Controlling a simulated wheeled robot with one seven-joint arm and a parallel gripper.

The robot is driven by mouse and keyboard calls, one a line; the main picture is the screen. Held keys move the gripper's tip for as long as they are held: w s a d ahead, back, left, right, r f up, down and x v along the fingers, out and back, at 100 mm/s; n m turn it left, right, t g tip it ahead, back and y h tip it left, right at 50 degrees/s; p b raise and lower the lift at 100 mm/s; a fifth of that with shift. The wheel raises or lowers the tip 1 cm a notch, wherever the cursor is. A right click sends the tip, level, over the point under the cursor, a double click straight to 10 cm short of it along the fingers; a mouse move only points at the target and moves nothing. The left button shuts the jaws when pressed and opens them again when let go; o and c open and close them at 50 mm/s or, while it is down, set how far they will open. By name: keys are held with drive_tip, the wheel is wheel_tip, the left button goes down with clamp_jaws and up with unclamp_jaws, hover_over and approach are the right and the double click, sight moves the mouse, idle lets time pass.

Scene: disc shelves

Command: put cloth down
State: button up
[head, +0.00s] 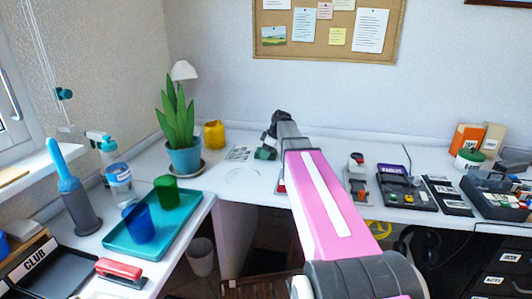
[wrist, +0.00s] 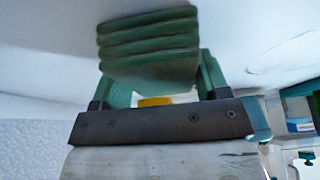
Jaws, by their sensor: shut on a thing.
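My gripper (head: 269,143) is at the far end of my pink arm, over the back of the white desk. In the wrist view, my gripper (wrist: 158,84) is shut on a folded green cloth (wrist: 150,46), which shows several stacked layers between the fingers. In the head view, the cloth (head: 265,154) is a small dark green patch just below the gripper, low over the desk. I cannot tell whether it touches the desk.
A potted plant (head: 184,158) and yellow pot (head: 214,134) stand left of the gripper. A teal tray (head: 113,241) holds a green and a blue cup. Devices (head: 405,190) and a parts box (head: 482,197) are on the right. The desk around a faint ring (head: 243,177) is clear.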

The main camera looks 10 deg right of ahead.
drive_tip(key=shift+f, duration=0.15)
drive_tip(key=o, duration=0.8)
drive_tip(key=v, duration=1.2)
